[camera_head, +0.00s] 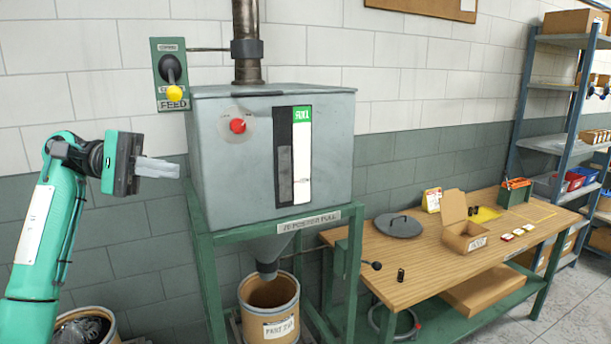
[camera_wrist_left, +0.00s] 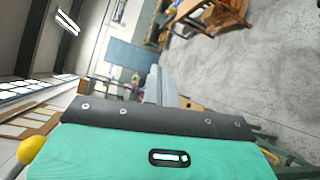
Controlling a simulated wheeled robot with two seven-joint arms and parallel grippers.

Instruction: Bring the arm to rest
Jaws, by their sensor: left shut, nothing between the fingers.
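My left arm, teal, comes in from the left in the head view. Its gripper (camera_head: 158,167) is raised in front of the block wall, left of the grey hopper, with its fingers together and empty. It points right, toward the hopper's left side, and whether it touches the hopper cannot be told. In the left wrist view the grey fingers (camera_wrist_left: 160,85) show close together beyond the dark gripper body. My right gripper is not in view.
A grey hopper (camera_head: 230,160) on a green stand has a red knob. A FEED lever (camera_head: 173,92) with a yellow knob is above my gripper. A drum (camera_head: 270,305) stands below the hopper. A wooden workbench (camera_head: 430,262) with boxes is at right, shelves (camera_head: 565,140) beyond.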

